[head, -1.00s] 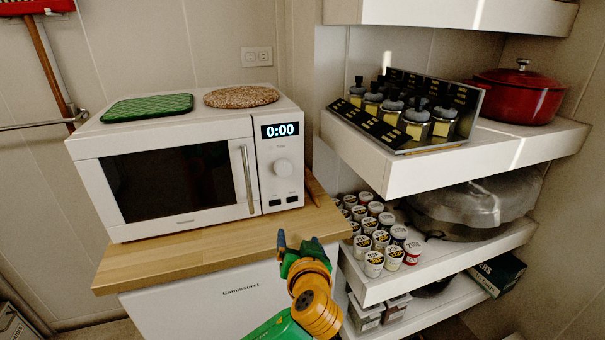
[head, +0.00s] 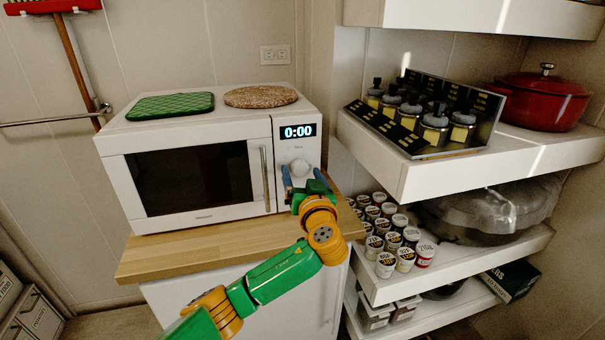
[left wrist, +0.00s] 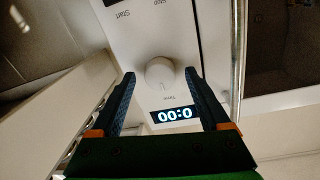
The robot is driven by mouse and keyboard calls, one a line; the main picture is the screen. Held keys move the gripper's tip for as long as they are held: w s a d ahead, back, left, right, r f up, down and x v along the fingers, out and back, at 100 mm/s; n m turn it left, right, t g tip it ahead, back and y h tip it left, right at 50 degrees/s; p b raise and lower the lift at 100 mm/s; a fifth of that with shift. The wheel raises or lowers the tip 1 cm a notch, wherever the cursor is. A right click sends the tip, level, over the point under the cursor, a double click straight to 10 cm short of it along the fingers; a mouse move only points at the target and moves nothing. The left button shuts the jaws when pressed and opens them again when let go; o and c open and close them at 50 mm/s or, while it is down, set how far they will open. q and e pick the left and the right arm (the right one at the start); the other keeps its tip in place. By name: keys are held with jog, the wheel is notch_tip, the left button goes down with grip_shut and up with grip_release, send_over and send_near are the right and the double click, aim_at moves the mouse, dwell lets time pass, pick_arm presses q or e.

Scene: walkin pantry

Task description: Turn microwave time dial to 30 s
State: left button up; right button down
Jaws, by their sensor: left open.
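The white microwave (head: 135,150) stands on a wooden-topped cabinet, its display (head: 298,131) reading 0:00. Its round white time dial (head: 299,168) sits just below the display. My left gripper (head: 301,172) is open in front of the control panel, at the dial's lower part in the head view. In the left wrist view the dial (left wrist: 159,73) appears upside down, between and slightly beyond the two open fingertips (left wrist: 162,75). The display (left wrist: 174,115) shows between the fingers. I cannot tell whether a finger touches the dial. My right gripper is not in view.
The microwave door handle (head: 264,180) is just left of the panel. White shelves (head: 400,180) with spice jars, small cups and a red pot (head: 543,100) stand close on the right. A green mat (head: 170,106) and a round cork mat (head: 260,97) lie on top.

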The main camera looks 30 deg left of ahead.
pick_arm(q)
grip_shut()
jog(key=shift+m, duration=0.3)
jog(key=shift+r+m+p, duration=0.15)
jog(key=shift+m+p, duration=0.5)
jog(key=shift+m, duration=0.25)
jog(key=shift+m+p, duration=0.85)
jog(key=shift+m, duration=0.65)
grip_release()
